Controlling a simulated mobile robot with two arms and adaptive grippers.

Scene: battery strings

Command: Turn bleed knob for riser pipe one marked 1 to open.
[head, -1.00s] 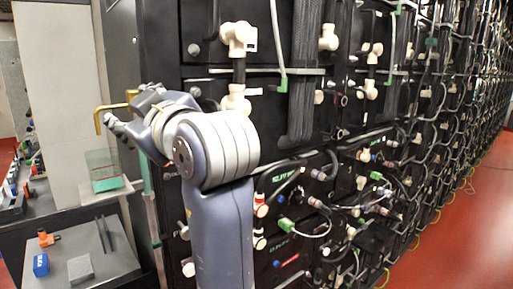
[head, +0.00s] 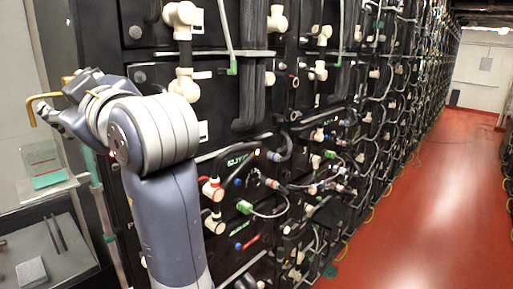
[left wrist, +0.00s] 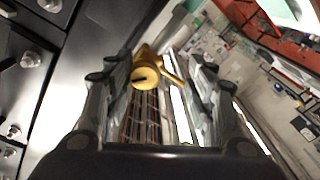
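My left gripper (left wrist: 158,72) shows in the left wrist view with its two fingers apart. A yellow brass lever-like piece with a round end (left wrist: 147,76) lies between the fingertips; I see no clear grip on it. In the head view my left gripper (head: 76,97) is at the upper left, close to a bent brass bar (head: 45,96), which seems to be the same piece. Its mounting is hidden. I can read no "1" mark on it, so I cannot confirm that it is the bleed knob. My right gripper is in neither view.
A tall black battery rack (head: 345,110) with many cables and white fittings runs back along the middle. A grey cart (head: 48,262) with a small glass box (head: 42,163) stands at lower left. The red floor (head: 430,190) at right is free.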

